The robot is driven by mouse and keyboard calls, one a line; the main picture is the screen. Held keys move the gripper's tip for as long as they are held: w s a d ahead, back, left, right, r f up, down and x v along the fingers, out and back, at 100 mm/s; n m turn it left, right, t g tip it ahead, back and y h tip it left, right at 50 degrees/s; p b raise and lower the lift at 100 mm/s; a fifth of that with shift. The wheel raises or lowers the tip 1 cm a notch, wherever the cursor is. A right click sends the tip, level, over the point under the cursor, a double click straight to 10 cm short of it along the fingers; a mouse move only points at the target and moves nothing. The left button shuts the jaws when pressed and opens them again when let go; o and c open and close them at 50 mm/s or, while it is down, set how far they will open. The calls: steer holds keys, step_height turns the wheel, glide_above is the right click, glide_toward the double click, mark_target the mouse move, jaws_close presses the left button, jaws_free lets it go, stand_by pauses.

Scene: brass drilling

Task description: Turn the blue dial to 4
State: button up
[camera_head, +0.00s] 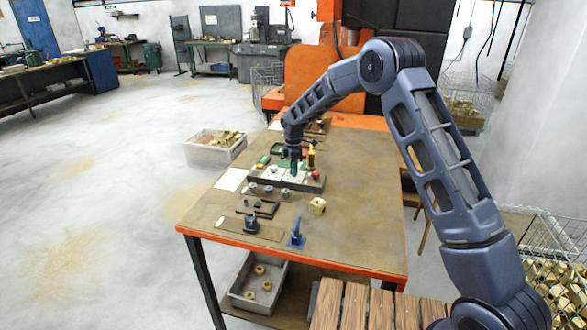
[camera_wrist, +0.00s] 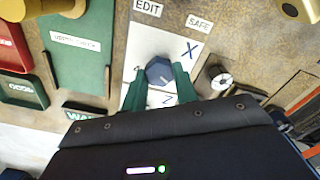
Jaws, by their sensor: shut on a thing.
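The blue dial (camera_wrist: 160,71) is a small faceted knob on a white plate (camera_wrist: 150,40), with a thin pale line on its face. In the wrist view, the letters X and Z are printed around it, and a small mark at its left is too small to read surely. My gripper's green fingers (camera_wrist: 159,84) are closed on the dial, one on each side. In the head view my gripper (camera_head: 294,168) points down at the control panel (camera_head: 260,183) on the table, and the dial there is hidden by it.
In the wrist view, a green plate (camera_wrist: 85,40) and a red part (camera_wrist: 12,45) lie left, a round metal knob (camera_wrist: 220,78) right. In the head view, a brass block (camera_head: 317,206) and a blue lever (camera_head: 297,238) sit nearer the table's front. The table's right side is clear.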

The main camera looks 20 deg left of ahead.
steer(key=shift+m, duration=0.3)
steer(key=m, duration=0.5)
steer(key=shift+m, duration=0.4)
steer(key=m, duration=0.3)
steer(key=shift+w+a+r+m, duration=0.1)
steer(key=shift+m, duration=0.2)
steer(key=m, duration=0.3)
steer(key=shift+m, duration=0.3)
steer(key=m, duration=0.4)
steer(key=shift+w, duration=0.1)
steer(key=shift+m, duration=2.5)
